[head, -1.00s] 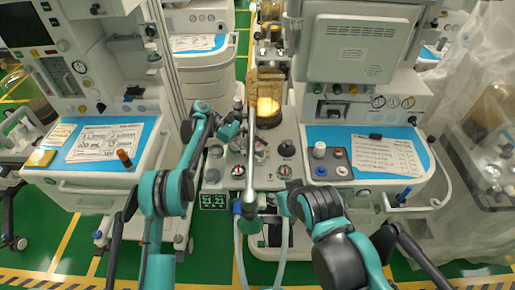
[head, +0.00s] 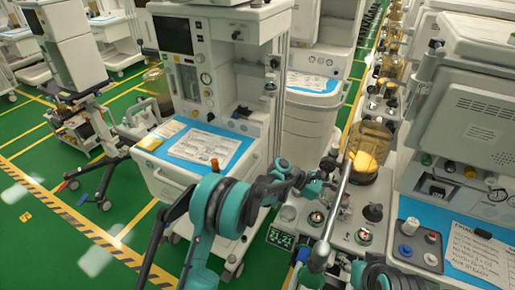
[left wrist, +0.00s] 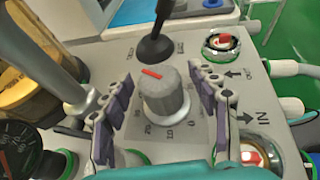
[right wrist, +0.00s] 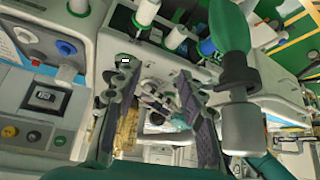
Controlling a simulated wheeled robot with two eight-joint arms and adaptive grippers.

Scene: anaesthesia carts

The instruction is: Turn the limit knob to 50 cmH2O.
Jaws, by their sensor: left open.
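The limit knob (left wrist: 165,92) is a grey, ribbed dial with a red mark on its cap and a printed number scale around it. In the left wrist view the red mark sits on the far side of the cap, toward the upper left. My left gripper (left wrist: 162,105) is open, with one finger on each side of the knob; I cannot tell whether they touch it. In the head view my left gripper (head: 322,186) is over the machine's panel, and I cannot make out the knob there. My right gripper (right wrist: 155,105) is open, with nothing seen between its fingers.
A black lever (left wrist: 155,45) stands just beyond the knob. A metal post (head: 336,205) and an amber canister (head: 369,150) stand close to the left gripper. A small digital display (head: 281,238) is at the panel's front. A green-and-grey part (right wrist: 238,90) is beside the right gripper.

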